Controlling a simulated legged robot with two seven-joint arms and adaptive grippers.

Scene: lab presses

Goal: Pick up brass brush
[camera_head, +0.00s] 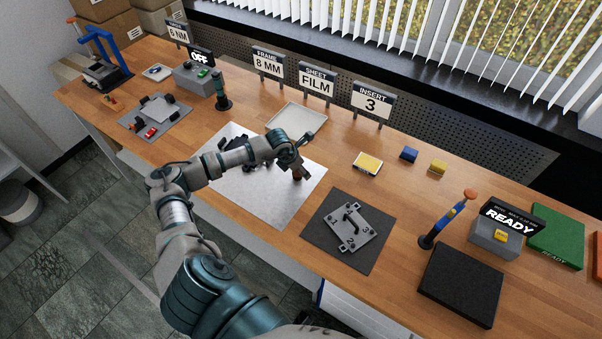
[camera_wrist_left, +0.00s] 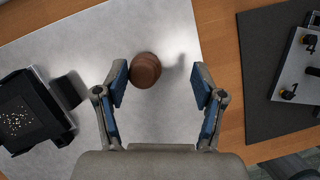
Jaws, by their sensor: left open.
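The brass brush shows as a brown, round-topped piece (camera_wrist_left: 145,70) on the grey metal sheet (camera_wrist_left: 140,25) in the left wrist view. Its bristles are hidden. In the head view the brush (camera_head: 297,175) stands on the sheet (camera_head: 275,205), just below my left gripper (camera_head: 297,161). My left gripper is open and also shows in the left wrist view (camera_wrist_left: 160,78). The brush is between its blue-padded fingers, much nearer the left finger in the picture. I cannot tell whether they touch. My right gripper is not in view.
A black fixture with shiny specks (camera_wrist_left: 28,112) lies on the sheet, left of the gripper. A dark mat (camera_head: 320,249) carrying a metal plate with a handle (camera_head: 350,228) is to the right. A pale tray (camera_head: 297,120) and sign stands are behind.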

